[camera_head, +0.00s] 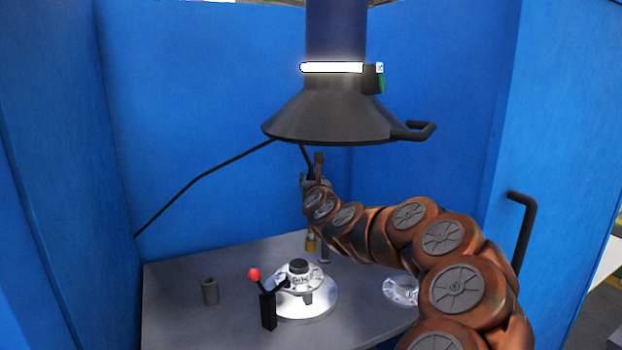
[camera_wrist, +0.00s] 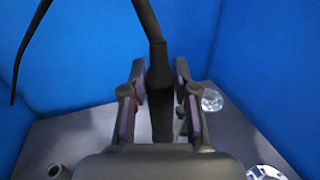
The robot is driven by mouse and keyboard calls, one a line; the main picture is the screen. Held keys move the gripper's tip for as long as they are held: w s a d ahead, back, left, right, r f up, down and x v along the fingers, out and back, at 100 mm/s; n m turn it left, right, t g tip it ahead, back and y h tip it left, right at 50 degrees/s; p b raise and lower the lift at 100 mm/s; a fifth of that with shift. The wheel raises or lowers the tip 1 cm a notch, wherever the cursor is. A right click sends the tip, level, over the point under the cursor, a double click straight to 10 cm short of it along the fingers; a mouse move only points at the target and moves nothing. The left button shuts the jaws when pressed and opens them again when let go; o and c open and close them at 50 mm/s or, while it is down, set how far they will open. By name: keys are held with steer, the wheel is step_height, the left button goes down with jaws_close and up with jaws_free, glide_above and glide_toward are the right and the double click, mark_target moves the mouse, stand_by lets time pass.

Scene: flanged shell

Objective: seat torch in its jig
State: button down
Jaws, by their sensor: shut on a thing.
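My gripper (camera_wrist: 160,85) is shut on the torch (camera_wrist: 161,115), a dark cylinder between its two fingers, with a black cable rising from its top. In the head view my gripper (camera_head: 308,182) is above the back of the table, below the hood. A brass-coloured piece (camera_head: 311,242) shows below the arm; whether it is the torch's end I cannot tell. A short grey hollow cylinder (camera_head: 210,291) stands upright at the table's left, apart from the gripper; it also shows in the wrist view (camera_wrist: 58,172). I cannot tell which thing is the jig.
A silver flanged part (camera_head: 318,303) with a dark top sits mid-table beside a red-knobbed clamp (camera_head: 268,305). Another silver disc (camera_head: 399,288) lies to the right, partly behind my arm. The dark hood (camera_head: 333,115) hangs overhead. Blue walls (camera_head: 220,120) enclose the grey table (camera_head: 180,325).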

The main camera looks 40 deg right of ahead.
steer(key=shift+d+f+b, duration=0.1)
steer(key=shift+f+b, duration=0.45)
steer(key=shift+f, duration=1)
steer(key=shift+b, duration=0.75)
stand_by(0.7)
steer(key=shift+f+b, duration=2.2)
steer(key=shift+f, duration=0.15)
steer(key=c, duration=0.8)
jaws_free()
steer(key=shift+s, duration=0.1)
steer(key=v, duration=1.2)
